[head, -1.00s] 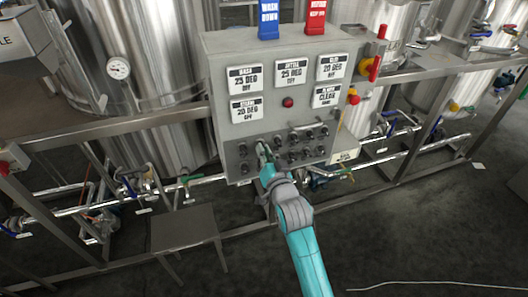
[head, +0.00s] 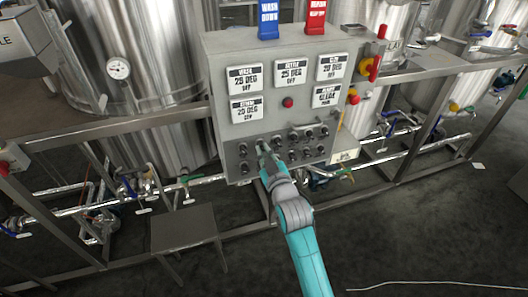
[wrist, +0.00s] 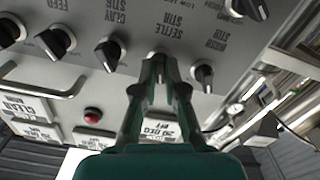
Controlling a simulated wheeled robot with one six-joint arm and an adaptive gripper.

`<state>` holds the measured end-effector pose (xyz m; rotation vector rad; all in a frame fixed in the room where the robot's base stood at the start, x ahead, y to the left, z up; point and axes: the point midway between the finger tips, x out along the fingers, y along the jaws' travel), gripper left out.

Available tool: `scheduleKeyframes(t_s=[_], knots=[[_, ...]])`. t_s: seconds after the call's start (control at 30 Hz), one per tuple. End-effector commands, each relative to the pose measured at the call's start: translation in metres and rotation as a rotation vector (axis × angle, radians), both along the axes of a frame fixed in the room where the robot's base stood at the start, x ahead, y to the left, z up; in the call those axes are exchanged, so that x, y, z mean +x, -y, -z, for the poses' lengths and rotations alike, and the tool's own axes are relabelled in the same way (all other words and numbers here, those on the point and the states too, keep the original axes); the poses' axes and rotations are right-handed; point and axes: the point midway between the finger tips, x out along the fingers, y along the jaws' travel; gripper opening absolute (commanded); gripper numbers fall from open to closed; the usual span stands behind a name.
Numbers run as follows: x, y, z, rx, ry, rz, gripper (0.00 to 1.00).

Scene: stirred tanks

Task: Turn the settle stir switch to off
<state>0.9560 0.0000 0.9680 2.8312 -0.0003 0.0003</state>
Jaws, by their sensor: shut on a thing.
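The settle stir switch (wrist: 157,54) is a small knob on the grey control panel (head: 219,123). In the wrist view its "SETTLE STIR" label shows upside down, just above the fingers. My gripper (wrist: 161,66) is shut on this knob, and its fingers hide most of it, so its pointing direction cannot be told. In the head view my gripper (head: 263,147) reaches the panel's lower left part from below. The neighbouring black knobs (wrist: 109,53) and (wrist: 203,74) stand close on both sides, apart from the fingers.
Above the knobs are white display cards (head: 291,72), a red button (head: 288,103) and a red-yellow switch (head: 353,96) on the side. A metal handle (wrist: 45,88) sticks out near the knobs.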

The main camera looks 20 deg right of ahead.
Motion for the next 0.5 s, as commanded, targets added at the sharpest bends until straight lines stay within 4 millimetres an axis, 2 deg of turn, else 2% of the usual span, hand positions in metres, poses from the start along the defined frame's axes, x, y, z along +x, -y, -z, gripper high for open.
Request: scheduleKeyframes(t_s=[0.2, 0.5], knots=[[-0.0002, 0.0001, 0.0007, -0.128, -0.002, 0.001, 0.00], [-0.0002, 0.0001, 0.0008, -0.216, -0.002, 0.000, 0.00]])
